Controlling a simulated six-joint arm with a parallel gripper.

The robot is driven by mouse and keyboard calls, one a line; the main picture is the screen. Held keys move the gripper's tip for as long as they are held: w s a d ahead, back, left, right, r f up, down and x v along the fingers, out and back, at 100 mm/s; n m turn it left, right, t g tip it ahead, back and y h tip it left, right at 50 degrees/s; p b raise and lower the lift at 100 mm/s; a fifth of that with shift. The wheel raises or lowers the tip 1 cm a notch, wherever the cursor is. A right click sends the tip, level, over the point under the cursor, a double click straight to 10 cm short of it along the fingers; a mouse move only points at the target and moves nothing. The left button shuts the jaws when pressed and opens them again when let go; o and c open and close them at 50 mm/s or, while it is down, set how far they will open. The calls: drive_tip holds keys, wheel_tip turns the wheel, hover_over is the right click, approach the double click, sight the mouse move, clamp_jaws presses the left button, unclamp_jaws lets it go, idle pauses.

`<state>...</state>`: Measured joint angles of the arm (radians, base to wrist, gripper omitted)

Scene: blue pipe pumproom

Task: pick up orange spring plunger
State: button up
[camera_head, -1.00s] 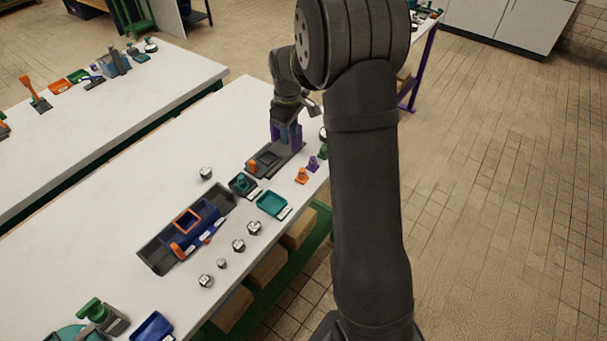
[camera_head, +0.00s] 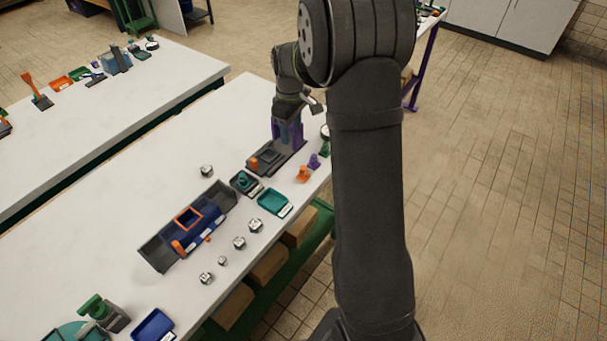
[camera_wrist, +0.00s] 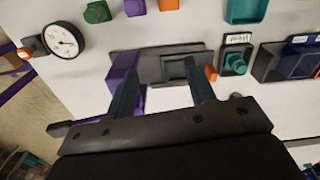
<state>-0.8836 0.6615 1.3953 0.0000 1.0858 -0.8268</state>
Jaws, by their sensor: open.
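An orange knobbed piece (camera_head: 303,173) stands on the white table near its right edge; its lower part shows at the top of the wrist view (camera_wrist: 168,5). A second orange knob (camera_head: 252,163) sits at the end of a dark grey base, also seen in the wrist view (camera_wrist: 211,72). I cannot tell for sure which is the spring plunger. My gripper (camera_wrist: 162,88) is open and empty over the dark grey base (camera_wrist: 150,62), apart from both orange pieces. In the head view my gripper (camera_head: 287,132) is partly hidden by a purple upright.
A purple bracket (camera_wrist: 122,80) stands close beside my left finger. A purple piece (camera_head: 314,160) and a green piece (camera_wrist: 97,12) stand near the orange one. A round gauge (camera_wrist: 64,41), teal tray (camera_head: 272,202) and blue-grey bin (camera_head: 160,257) are around.

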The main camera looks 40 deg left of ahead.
drive_tip(key=s+d+r+m, duration=0.2)
drive_tip(key=d+r+m, duration=0.1)
drive_tip(key=d+r, duration=0.35)
hover_over(303, 168)
drive_tip(key=f, duration=1.1)
drive_tip(key=shift+d+f, duration=0.35)
drive_tip(key=shift+f, duration=0.05)
drive_tip(key=shift+w+a+f, duration=0.1)
drive_tip(key=shift+a+f, duration=0.1)
drive_tip(key=shift+f, duration=1.15)
drive_tip(key=shift+a+f, duration=0.15)
drive_tip(key=shift+f, duration=1.15)
clamp_jaws()
